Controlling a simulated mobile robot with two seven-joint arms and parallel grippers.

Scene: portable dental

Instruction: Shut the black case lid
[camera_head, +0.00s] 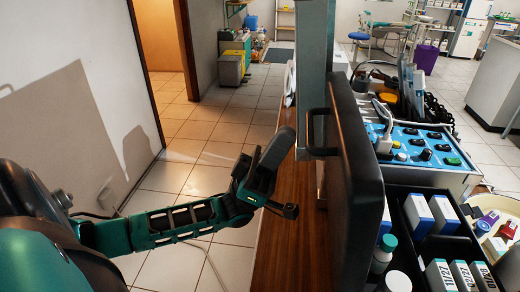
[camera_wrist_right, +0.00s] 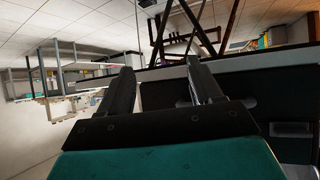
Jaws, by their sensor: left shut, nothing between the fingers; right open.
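The black case lid (camera_head: 357,185) stands upright and open in the head view, seen nearly edge-on. The black case (camera_head: 405,232) lies open to its right, with boxes and bottles inside. My left gripper (camera_head: 282,142) is shut and empty. It is left of the lid, over the wooden surface's edge and apart from the lid. My right gripper (camera_wrist_right: 160,68) shows only in the right wrist view; its fingers are spread with nothing between them. A dark panel (camera_wrist_right: 270,88) lies beyond it at the right; I cannot tell whether it is the case.
A brown wooden surface (camera_head: 288,230) runs under the lid. A grey upright post (camera_head: 314,75) rises behind the lid's left edge. A blue-topped control unit (camera_head: 425,150) stands behind the case, and a pale tray (camera_head: 510,225) is at the right. Tiled floor is open at left.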

